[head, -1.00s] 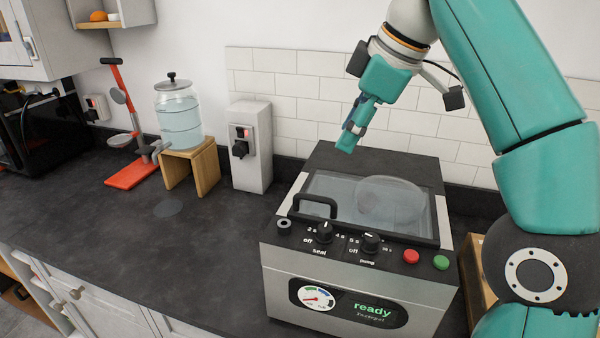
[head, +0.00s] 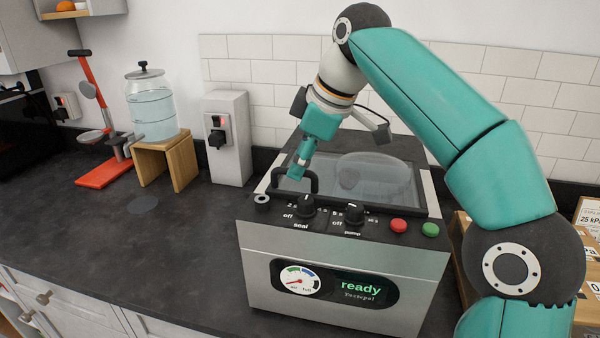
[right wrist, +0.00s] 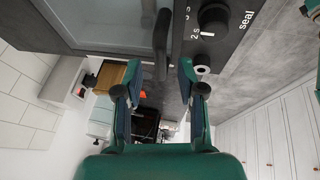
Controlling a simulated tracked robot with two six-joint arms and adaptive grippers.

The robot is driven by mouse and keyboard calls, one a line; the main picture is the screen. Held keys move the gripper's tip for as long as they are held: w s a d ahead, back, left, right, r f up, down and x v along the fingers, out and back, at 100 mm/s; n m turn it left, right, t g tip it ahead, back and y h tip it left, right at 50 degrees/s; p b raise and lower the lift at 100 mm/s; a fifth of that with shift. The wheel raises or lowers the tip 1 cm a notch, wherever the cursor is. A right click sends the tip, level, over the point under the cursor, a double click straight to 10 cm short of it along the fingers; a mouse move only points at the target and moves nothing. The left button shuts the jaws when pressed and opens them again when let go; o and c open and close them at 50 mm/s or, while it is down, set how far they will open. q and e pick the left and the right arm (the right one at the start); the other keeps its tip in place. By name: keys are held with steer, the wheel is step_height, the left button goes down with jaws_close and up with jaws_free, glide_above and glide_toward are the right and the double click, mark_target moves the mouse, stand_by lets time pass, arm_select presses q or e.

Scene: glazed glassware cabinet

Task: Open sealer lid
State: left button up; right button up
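The sealer (head: 345,262) is a steel and black box on the counter; its display reads "ready". Its clear lid (head: 320,180) looks shut, with a dark bar handle (head: 315,181) at the front left. A round clear shape shows through the lid. My right gripper (head: 297,173) is just over the handle and hides part of it. In the right wrist view the two fingers (right wrist: 162,92) are spread apart, and the handle (right wrist: 162,45) lies ahead, between their lines. I cannot tell whether they touch it. My left gripper is not in view.
Two knobs, a red button (head: 398,226) and a green button (head: 430,229) sit along the sealer's front. A grey switch box (head: 228,140) and a water jar (head: 152,105) on a wooden stand are to the left. Cardboard boxes (head: 590,215) are at the right. The front-left counter is clear.

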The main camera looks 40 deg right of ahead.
steer(key=shift+w+a+f, duration=0.1)
steer(key=shift+w+f, duration=0.15)
steer(key=shift+f, duration=0.4)
jaws_close()
